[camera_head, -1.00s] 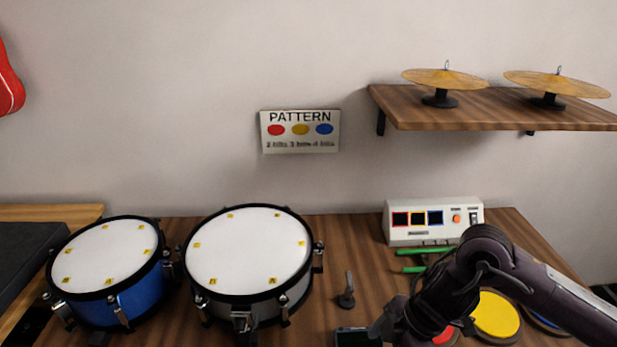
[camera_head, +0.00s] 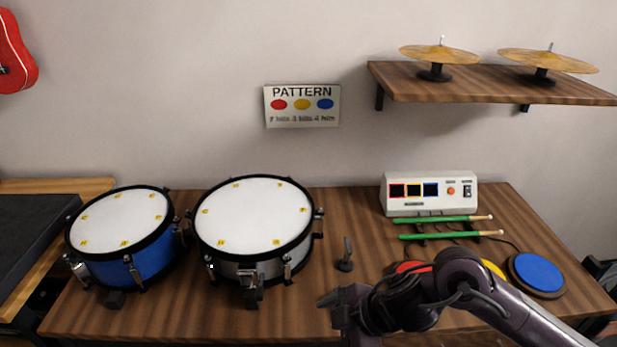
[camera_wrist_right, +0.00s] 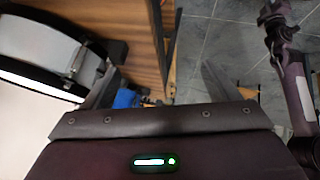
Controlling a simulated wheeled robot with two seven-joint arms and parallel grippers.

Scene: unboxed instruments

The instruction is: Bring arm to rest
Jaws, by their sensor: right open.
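My right arm enters the head view from the lower right and reaches over the front of the wooden table. Its gripper (camera_head: 338,302) is near the table's front edge, below the small dark stand and right of the white-headed drum. In the right wrist view the two fingers of my right gripper (camera_wrist_right: 160,85) are spread wide with nothing between them. The table edge and grey floor tiles show beyond them. My left gripper does not show in the head view.
A blue drum (camera_head: 120,232) and a grey drum (camera_head: 255,225) stand at left. A control box (camera_head: 430,195), green drumsticks (camera_head: 440,219) and red (camera_head: 412,267), yellow (camera_head: 492,268) and blue (camera_head: 537,274) pads are at right. Cymbals (camera_head: 440,54) stand on the shelf (camera_head: 490,82).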

